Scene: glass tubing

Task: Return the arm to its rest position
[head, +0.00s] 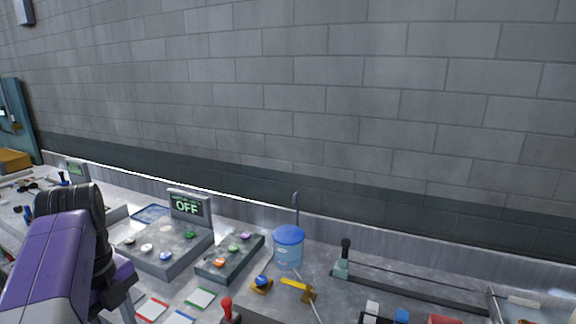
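My purple and black arm (55,255) rises at the lower left of the head view, with its black joint (70,205) at the top. The arm bends back down behind its own purple link, and its end runs down toward the bottom edge. My gripper cannot be made out in this view. Nothing held by the arm shows.
A metal bench carries a console with an OFF display (187,207), a button box (231,257), a blue-lidded tub (288,246), a yellow-handled tool (298,290), a red-knobbed lever (227,309) and a rail with a black-handled slider (343,262). A bare block wall (350,100) stands behind.

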